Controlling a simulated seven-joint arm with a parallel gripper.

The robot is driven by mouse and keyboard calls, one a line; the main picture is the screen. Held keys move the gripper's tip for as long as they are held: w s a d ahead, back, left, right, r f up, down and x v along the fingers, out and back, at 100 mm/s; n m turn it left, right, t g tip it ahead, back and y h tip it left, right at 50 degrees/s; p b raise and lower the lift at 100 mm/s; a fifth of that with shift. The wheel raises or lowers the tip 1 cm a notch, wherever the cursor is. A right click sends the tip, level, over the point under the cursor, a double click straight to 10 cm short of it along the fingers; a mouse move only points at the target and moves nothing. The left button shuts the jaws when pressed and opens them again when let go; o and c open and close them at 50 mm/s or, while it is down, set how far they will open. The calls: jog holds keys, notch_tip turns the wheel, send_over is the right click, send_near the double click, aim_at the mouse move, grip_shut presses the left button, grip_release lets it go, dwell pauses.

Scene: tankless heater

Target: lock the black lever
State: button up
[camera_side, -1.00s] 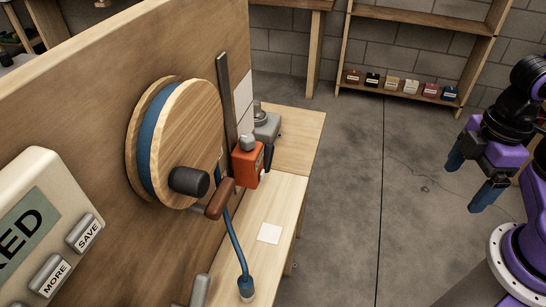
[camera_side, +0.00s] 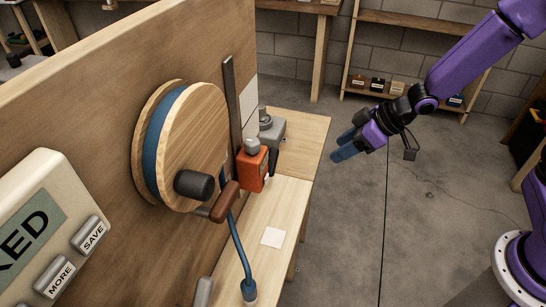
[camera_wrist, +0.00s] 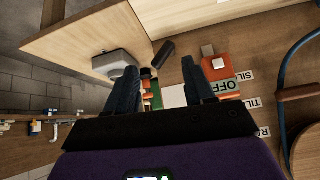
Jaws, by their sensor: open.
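The black lever (camera_side: 273,162) shows as a small dark bar between the orange block and the grey fixture in the side view. In the wrist view a black bar (camera_wrist: 164,53) sticks out beside the grey fixture, ahead of my fingertips. My gripper (camera_side: 341,147) is open and empty, in the air to the right of the bench, with its blue fingers pointing left toward the board. In the wrist view the two fingers of my gripper (camera_wrist: 158,72) stand apart, with the bar apart from them. I cannot tell the lever's lock state.
The orange block (camera_side: 252,168) is by the upright dark rail (camera_side: 231,100); its OFF label shows in the wrist view. The grey fixture (camera_side: 271,130) stands behind it. A wooden reel (camera_side: 190,140) with black knob (camera_side: 193,184) and brown handle (camera_side: 225,201) juts out nearer the camera.

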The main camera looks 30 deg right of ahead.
aim_at(278, 156)
jog(key=w+d+f+m+t+y, duration=0.2)
jog(key=w+d+f+m+y, duration=0.25)
jog(key=w+f+y, duration=0.3)
jog(key=x, duration=0.5)
jog(key=s+x, duration=0.1)
jog(key=x, duration=0.5)
jog(key=a+r+x, duration=0.1)
jog(key=x, duration=0.5)
jog(key=shift+s+a, duration=0.2)
jog(key=shift+a, duration=0.05)
grip_shut()
